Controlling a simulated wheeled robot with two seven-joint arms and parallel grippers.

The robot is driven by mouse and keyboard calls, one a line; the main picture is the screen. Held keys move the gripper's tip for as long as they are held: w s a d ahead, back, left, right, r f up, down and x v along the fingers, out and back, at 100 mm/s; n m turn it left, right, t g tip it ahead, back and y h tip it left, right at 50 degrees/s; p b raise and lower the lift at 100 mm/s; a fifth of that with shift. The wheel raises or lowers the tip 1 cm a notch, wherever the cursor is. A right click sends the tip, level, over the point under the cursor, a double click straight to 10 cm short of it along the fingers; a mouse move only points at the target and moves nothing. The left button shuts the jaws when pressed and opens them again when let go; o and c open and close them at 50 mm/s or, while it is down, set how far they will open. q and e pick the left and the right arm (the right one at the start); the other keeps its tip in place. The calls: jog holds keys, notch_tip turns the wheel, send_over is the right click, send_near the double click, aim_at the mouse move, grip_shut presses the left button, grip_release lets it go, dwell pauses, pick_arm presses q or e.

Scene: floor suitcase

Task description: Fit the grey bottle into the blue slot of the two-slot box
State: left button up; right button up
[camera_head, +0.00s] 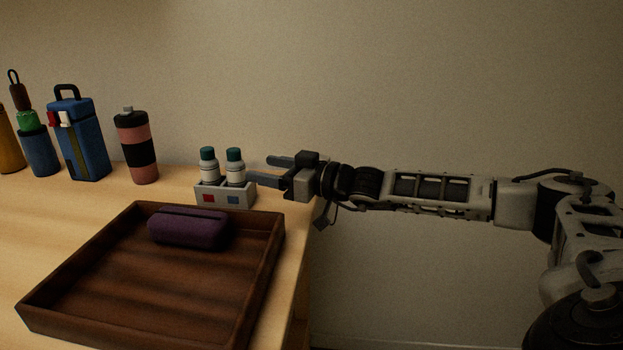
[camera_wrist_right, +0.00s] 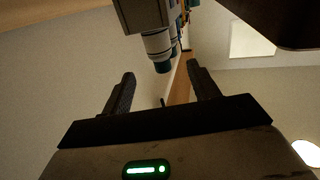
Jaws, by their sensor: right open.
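My right gripper (camera_head: 263,174) is open and empty just right of the blue-side bottle. In the right wrist view a bottle (camera_wrist_right: 157,45) shows beyond the open fingers. My left gripper is out of view.
A brown wooden tray (camera_head: 262,265) with a purple case (camera_head: 188,229) lies in front of the box. The table's right edge is close to the box.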

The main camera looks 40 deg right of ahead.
jog(key=b+v, duration=0.2)
jog(key=v, duration=0.6)
jog(key=shift+r, duration=0.1)
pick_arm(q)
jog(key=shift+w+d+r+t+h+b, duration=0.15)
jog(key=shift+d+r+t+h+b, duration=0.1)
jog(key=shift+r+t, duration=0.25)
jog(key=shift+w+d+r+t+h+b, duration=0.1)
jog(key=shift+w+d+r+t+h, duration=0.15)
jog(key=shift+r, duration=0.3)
pick_arm(e)
jog(key=shift+s+d+r, duration=0.15)
jog(key=shift+s+d, duration=0.1)
jog(key=shift+s, duration=0.3)
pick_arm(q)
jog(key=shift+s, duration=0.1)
